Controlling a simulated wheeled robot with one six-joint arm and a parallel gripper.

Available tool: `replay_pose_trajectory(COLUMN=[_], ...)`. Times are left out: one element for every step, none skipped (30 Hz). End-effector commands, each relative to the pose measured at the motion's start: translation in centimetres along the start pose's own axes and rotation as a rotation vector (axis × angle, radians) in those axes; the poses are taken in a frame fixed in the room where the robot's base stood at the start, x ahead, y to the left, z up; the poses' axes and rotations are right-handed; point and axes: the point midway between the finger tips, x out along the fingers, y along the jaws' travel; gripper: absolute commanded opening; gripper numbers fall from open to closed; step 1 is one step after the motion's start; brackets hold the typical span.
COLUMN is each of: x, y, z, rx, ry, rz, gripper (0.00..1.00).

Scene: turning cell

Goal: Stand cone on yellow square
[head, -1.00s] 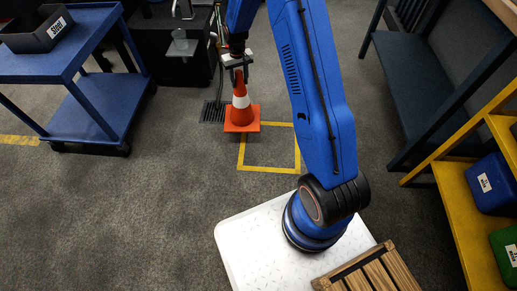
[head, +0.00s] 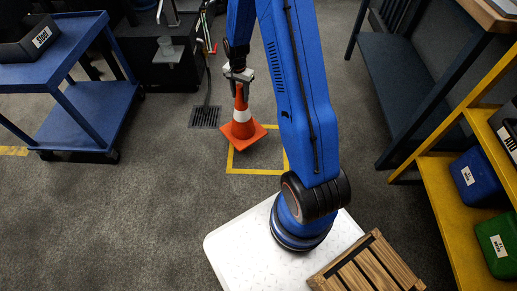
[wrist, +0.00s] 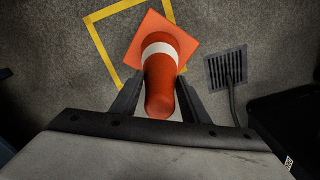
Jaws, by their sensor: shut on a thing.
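The orange cone (head: 242,124) with a white band and square base hangs from my gripper (head: 239,82), slightly tilted. In the head view its base overlaps the far left part of the yellow square outline (head: 258,172) on the floor; the base seems raised, but the gap is hard to judge. In the wrist view the cone (wrist: 160,70) points toward the camera between the two fingers of my gripper (wrist: 158,100), which are shut on its upper part. The yellow outline (wrist: 99,48) shows beyond the base, which hides part of it.
A floor drain grate (head: 205,116) lies left of the cone, and also shows in the wrist view (wrist: 225,68). A blue cart (head: 88,115) stands at left, a dark machine (head: 160,62) behind. A yellow shelf (head: 450,200) with bins is at right. Floor inside the square is clear.

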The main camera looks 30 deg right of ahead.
Motion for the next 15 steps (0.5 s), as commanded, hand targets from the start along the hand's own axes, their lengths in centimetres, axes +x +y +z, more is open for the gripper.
replay_pose_trajectory(x=[-0.1,-0.1,-0.1,-0.1,-0.1,0.0,0.0,0.0,0.0,0.0,0.0,0.0,0.0,0.0,0.0], y=[0.8,1.2,1.9,2.3,2.8,3.4,3.9,4.3,4.9,5.3,5.8,6.3,6.7,7.0,7.4], z=[-0.2,-0.3,-0.4,-0.4,-0.5,-0.5,-0.6,-0.6,-0.7,-0.7,-0.7,-0.7,-0.8,-0.8,-0.8], rx=[0.053,0.089,0.137,0.171,0.206,0.253,0.289,0.324,0.370,0.404,0.437,0.480,0.509,0.537,0.571], ry=[0.001,0.001,0.001,0.001,0.001,0.001,0.000,0.000,0.001,0.001,0.001,0.000,0.000,0.001,0.001], rz=[-0.001,-0.002,-0.002,-0.002,-0.002,-0.001,-0.001,-0.001,-0.002,-0.002,-0.001,-0.001,-0.001,-0.002,-0.002], gripper=[0.00,0.00,0.00,0.00,0.00,0.00,0.00,0.00,0.00,0.00,0.00,0.00,0.00,0.00,0.00])
